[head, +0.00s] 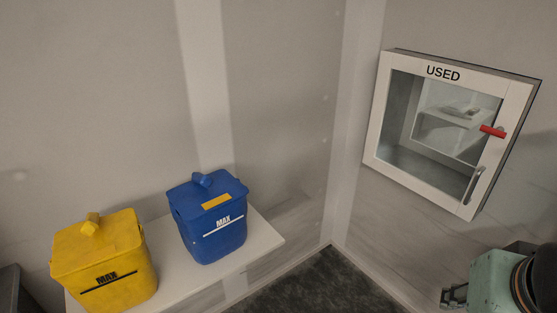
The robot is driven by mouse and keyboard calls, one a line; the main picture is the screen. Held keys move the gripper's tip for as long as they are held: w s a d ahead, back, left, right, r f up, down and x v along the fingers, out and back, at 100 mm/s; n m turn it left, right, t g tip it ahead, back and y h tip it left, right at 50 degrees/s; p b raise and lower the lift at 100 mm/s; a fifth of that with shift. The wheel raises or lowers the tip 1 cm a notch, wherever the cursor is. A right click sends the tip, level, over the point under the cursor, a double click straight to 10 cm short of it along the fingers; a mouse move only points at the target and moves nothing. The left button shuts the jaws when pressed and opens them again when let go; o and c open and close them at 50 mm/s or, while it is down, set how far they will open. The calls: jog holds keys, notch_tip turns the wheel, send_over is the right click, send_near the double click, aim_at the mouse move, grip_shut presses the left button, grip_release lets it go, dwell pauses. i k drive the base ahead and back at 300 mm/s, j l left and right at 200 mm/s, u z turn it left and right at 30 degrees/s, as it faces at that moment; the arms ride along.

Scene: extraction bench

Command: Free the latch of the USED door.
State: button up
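The USED door (382,120) is a white-framed glass door on a wall cabinet at the upper right in the head view. It is closed, with USED printed on its top rail. Its latch (493,131) is a small red bar lying nearly level across the right side of the frame. A grey pull handle (473,185) sits below the latch on the same side. My gripper (449,297) is at the bottom right, below the door and apart from it. Its dark fingers are small and partly hidden by the arm, so their opening is unclear.
A yellow lidded bin (120,262) and a blue lidded bin (213,222), both marked MAX, stand on a white shelf (262,240) at the lower left. A pale shelf-like shape shows through the door glass. Dark floor (320,285) is clear between the shelf and my arm.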

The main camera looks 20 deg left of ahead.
aim_at(499, 132)
jog(key=k+u, duration=0.15)
jog(key=u, duration=1.85)
jog(key=z, duration=2.3)
jog(key=i+j+z, duration=0.1)
jog(key=i+j, duration=0.15)
jog(key=i, duration=0.25)
jog(key=l, duration=0.2)
jog(key=i+l+z, duration=0.1)
jog(key=i+l, duration=0.05)
jog(key=l, duration=0.05)
